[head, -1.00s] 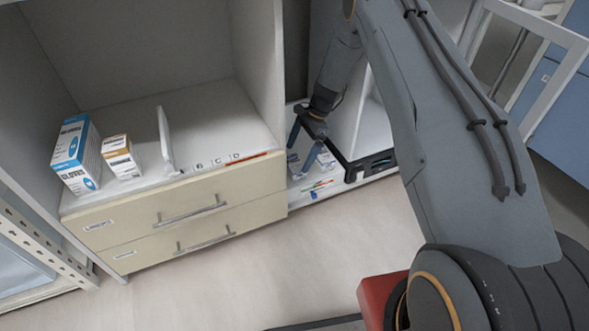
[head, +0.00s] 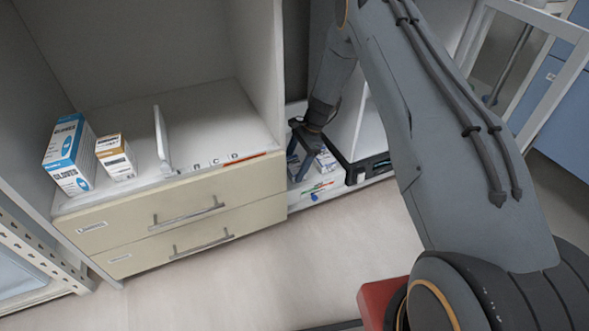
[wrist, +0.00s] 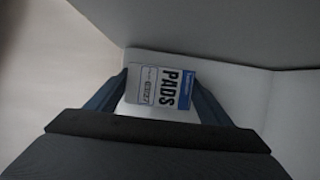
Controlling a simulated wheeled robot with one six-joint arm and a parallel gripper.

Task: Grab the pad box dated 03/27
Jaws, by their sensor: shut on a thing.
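A white and blue box marked PADS (wrist: 160,88) sits between the two fingers of my gripper (wrist: 160,92) in the wrist view. My gripper is shut on it, one finger at each side.
A blue and white glove box (head: 70,155) and a smaller white and brown box (head: 116,158) stand on the shelf at left, beside an upright white divider (head: 162,140). Two cream drawers (head: 180,220) are below. Bay walls are close.

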